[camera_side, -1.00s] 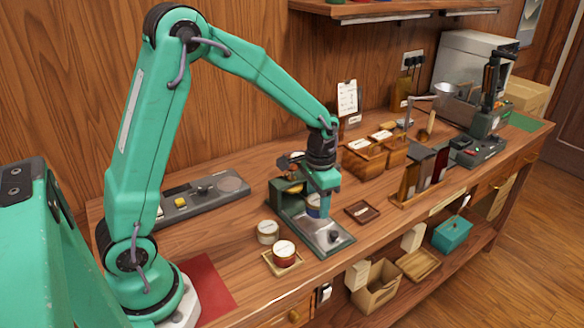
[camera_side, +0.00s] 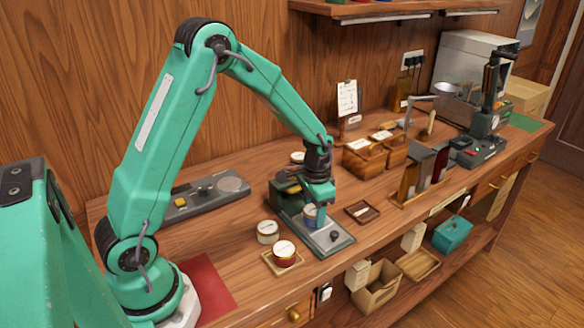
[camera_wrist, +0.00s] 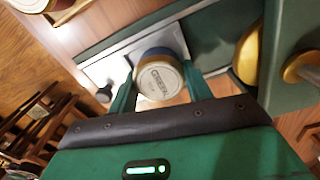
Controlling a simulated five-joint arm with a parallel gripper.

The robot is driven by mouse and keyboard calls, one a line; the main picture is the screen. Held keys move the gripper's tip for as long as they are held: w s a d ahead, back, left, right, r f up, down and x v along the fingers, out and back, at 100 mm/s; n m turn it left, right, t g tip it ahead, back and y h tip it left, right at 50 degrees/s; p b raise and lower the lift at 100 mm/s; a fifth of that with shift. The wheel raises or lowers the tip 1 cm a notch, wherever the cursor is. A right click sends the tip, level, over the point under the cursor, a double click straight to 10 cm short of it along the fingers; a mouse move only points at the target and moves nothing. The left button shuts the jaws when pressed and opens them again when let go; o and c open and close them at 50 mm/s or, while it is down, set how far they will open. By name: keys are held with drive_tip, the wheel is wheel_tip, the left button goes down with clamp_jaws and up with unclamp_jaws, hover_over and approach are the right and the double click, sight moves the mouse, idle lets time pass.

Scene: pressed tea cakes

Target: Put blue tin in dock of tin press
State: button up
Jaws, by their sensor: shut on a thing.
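The blue tin (camera_side: 310,214) has a cream lid lettered GREEN; the lid and part of the blue side show in the wrist view (camera_wrist: 158,76). My gripper (camera_side: 318,208) is shut on it, with one green finger on each side in the wrist view (camera_wrist: 160,92). The tin press (camera_side: 284,196) is dark green with a pale metal base plate (camera_side: 330,236) and a black knob. The tin is over or on this plate, close to the press body. A brass part of the press (camera_wrist: 248,55) is right of the tin. I cannot tell whether the tin touches the plate or is in the dock.
A cream-lidded tin (camera_side: 267,232) and a red tin (camera_side: 284,253) on a small wooden tray stand left of the press. A brown tray (camera_side: 362,212) lies to its right. Wooden boxes (camera_side: 364,160) stand farther back. A grey scale-like device (camera_side: 205,196) lies behind.

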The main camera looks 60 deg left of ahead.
sight(315, 209)
drive_tip(key=shift+f, duration=0.15)
drive_tip(key=o, duration=1)
wheel_tip(315, 209, up, 12)
drive_tip(key=shift+r, duration=0.2)
idle(0.8)
